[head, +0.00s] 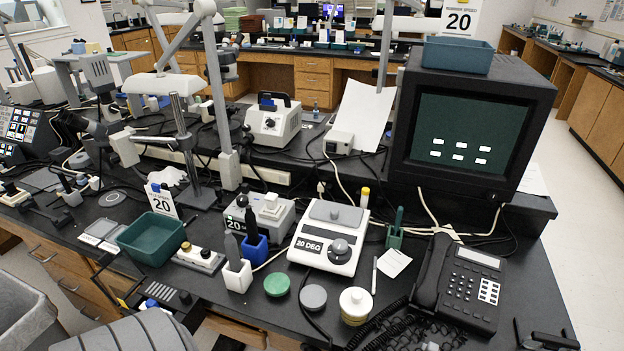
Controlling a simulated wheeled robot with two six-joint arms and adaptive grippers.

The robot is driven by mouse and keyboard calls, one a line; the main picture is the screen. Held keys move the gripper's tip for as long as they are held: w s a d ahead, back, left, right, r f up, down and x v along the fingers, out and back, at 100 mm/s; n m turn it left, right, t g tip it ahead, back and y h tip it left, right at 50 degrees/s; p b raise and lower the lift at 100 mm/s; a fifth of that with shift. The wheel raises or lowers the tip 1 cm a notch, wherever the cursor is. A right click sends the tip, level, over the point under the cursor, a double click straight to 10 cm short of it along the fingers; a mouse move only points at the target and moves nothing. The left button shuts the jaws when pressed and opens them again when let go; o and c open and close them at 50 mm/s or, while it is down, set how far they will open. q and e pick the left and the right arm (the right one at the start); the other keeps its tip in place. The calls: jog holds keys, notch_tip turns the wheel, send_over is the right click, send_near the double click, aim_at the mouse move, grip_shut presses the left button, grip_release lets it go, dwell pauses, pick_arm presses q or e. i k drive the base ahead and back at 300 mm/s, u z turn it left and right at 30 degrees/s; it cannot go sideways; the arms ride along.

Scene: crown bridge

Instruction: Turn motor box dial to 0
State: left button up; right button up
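A white box with a black handle and a small round dial (270,123) sits farther back. A grey box marked "20" (236,223) stands left of the first. I cannot tell which is the motor box, and the dial markings are too small to read. My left gripper (120,281) seems open and empty at the bench's front left edge. My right gripper (546,338) is partly cut off at the bottom right, its fingers apart. Neither touches a dial.
A black telephone (462,281) with a coiled cord stands at the right. A dark monitor (470,130) is behind it. A green tray (151,238), blue and white holders, and round lidded pots (356,305) crowd the front. Lamp arms and cables cross the left and middle.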

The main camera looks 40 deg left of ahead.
aim_at(243, 201)
jog(key=z, duration=1.05)
jog(key=k, duration=0.95)
jog(key=u, duration=1.95)
jog(key=i, duration=0.25)
jog(key=z, duration=0.2)
